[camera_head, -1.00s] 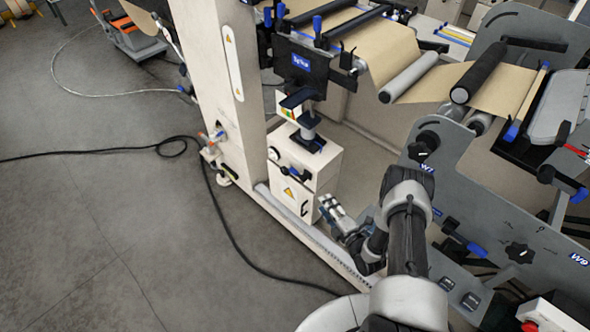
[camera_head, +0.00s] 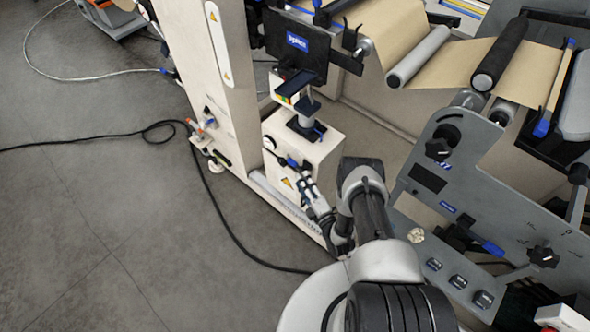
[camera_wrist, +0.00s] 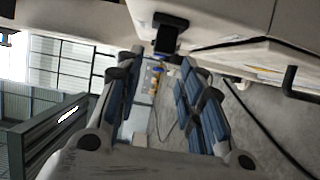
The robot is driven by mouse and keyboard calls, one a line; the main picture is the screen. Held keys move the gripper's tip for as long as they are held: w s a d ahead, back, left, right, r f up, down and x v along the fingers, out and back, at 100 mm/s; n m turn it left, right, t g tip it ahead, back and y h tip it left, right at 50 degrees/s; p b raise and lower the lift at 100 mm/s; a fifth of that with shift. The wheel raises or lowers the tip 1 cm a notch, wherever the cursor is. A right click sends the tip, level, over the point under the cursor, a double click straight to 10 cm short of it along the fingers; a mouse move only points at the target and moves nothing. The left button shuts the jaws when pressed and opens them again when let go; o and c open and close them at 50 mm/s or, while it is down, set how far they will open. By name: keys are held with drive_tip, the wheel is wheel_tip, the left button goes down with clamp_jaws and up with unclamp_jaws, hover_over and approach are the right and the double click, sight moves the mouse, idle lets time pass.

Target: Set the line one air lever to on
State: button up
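A small blue-and-black lever or handle (camera_head: 293,162) sits on the front of the white cabinet (camera_head: 322,152), right of a round gauge (camera_head: 269,143). A second fitting with blue and orange parts (camera_head: 207,124) is low on the white column. No label is readable, so I cannot tell which is the line one air lever. My gripper (camera_head: 301,183) is in front of the cabinet, just below the blue lever in the picture. Contact is not visible. In the wrist view my gripper (camera_wrist: 157,70) is open and empty, with a small yellow-orange fitting (camera_wrist: 155,82) farther off between the fingers.
A dark block (camera_wrist: 170,35) projects from a pale surface above the fingers. A black hose (camera_head: 225,215) runs across the floor beside the column. The grey machine side plate (camera_head: 440,190) is close on the right of my arm. Floor on the left is mostly clear.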

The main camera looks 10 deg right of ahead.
sight(295, 167)
drive_tip(key=b+x, duration=0.2)
drive_tip(key=x, duration=0.5)
drive_tip(key=shift+w, duration=0.3)
drive_tip(key=shift+c, duration=0.4)
clamp_jaws()
